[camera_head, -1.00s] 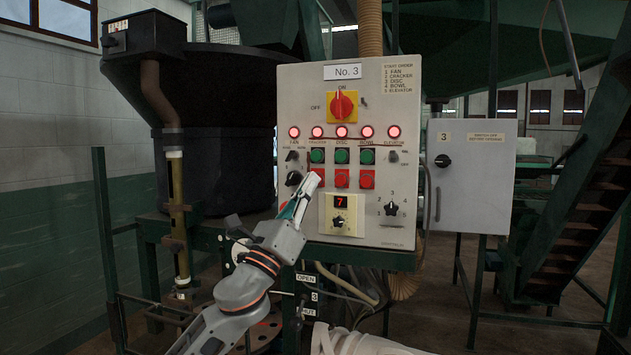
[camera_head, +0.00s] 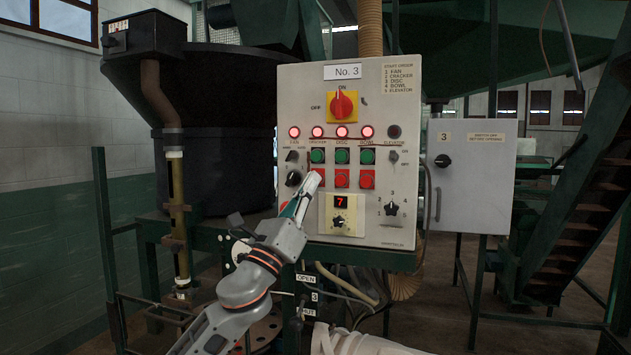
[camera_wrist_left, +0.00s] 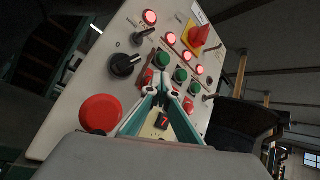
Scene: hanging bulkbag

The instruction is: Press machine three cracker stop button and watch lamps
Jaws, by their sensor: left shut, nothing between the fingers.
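The No. 3 panel (camera_head: 300,90) carries a row of lamps. The fan lamp (camera_head: 294,132), cracker lamp (camera_head: 317,132), disc lamp (camera_head: 341,132) and bowl lamp (camera_head: 366,132) glow red. The elevator lamp (camera_head: 393,132) is dark. The red cracker stop button (camera_head: 318,175) sits below the green cracker button (camera_head: 317,156). My left gripper (camera_head: 314,181) is shut and empty, its tips at the lower left of that stop button and partly covering it. I cannot tell whether they touch it. In the left wrist view the tips (camera_wrist_left: 162,90) point at the panel. My right gripper is out of view.
A red-and-yellow main switch (camera_head: 342,104) is above the lamps. A large red button (camera_wrist_left: 100,114) and a black knob (camera_wrist_left: 125,65) lie left of the fingers in the wrist view. A grey box (camera_head: 480,180) stands right of the panel. White fabric (camera_head: 360,342) is low in front.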

